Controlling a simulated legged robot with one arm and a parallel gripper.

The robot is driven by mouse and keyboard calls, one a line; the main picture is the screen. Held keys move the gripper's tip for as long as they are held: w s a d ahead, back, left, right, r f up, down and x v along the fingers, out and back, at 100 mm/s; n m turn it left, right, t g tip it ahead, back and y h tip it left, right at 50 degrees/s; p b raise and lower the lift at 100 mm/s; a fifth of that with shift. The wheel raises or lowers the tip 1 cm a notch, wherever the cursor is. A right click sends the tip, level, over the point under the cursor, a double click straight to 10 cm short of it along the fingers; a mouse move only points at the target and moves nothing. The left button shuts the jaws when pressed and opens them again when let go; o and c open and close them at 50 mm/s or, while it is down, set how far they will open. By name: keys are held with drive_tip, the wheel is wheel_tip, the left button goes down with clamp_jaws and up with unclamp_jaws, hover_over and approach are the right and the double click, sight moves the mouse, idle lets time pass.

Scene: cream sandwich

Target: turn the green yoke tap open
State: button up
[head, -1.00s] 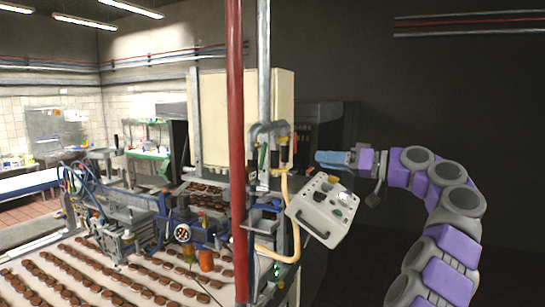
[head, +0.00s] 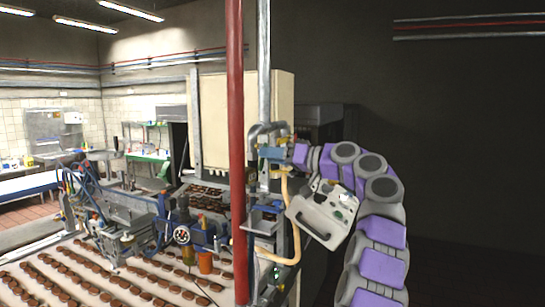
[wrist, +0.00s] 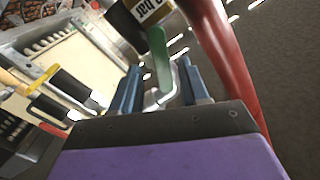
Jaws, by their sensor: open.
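The green tap handle (wrist: 159,58) shows in the wrist view as a green lever on a grey metal fitting. It stands between the two blue fingers of my gripper (wrist: 160,68), which are apart on either side of it. I cannot tell whether either finger touches it. In the head view my gripper (head: 271,153) is at the pipework beside the grey vertical pipe (head: 264,65). The green handle cannot be made out there, as the gripper and pipes crowd that spot.
A red vertical pipe (head: 236,150) stands close by and also runs past the right finger in the wrist view (wrist: 222,55). A yellow handle (wrist: 44,78) is left of the fingers. A control box (head: 320,214) and yellow hose (head: 294,245) sit below my arm.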

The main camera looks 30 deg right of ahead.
drive_tip(key=shift+a, duration=0.1)
clamp_jaws()
idle(0.4)
drive_tip(key=shift+w+d+f+n+p, duration=0.15)
drive_tip(key=shift+n+p, duration=0.2)
drive_tip(key=shift+n, duration=0.6)
drive_tip(key=shift+w+d+n+p, duration=0.1)
drive_tip(key=shift+n+p, duration=0.3)
drive_tip(key=shift+n, duration=0.5)
drive_tip(key=shift+w+d+f+n+p, duration=0.15)
drive_tip(key=shift+n+p, duration=0.2)
drive_tip(key=shift+n, duration=0.6)
